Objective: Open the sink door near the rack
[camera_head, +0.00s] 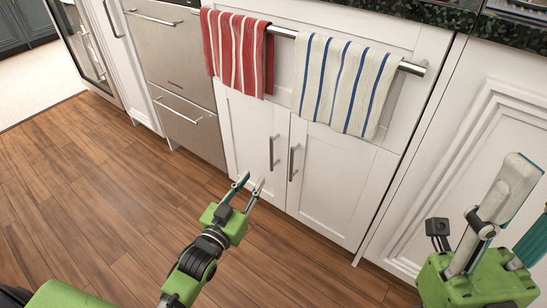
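The sink cabinet has two white doors side by side, a left door (250,135) and a right door (335,185), both shut. Each has an upright metal handle near the middle seam: the left handle (271,153) and the right handle (291,164). A metal towel rack (412,68) runs above them. My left gripper (252,183) is open and empty, in front of the lower left door, below and left of the handles and apart from them. My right gripper is in view at the lower right, partly cut off by the frame, with fingers spread and nothing seen between them.
A red striped towel (235,50) and a white towel with blue stripes (343,85) hang from the rack. Steel drawers (172,58) stand to the left, a white panel (470,140) to the right. The dark countertop (440,14) is above. The wood floor (90,180) is clear.

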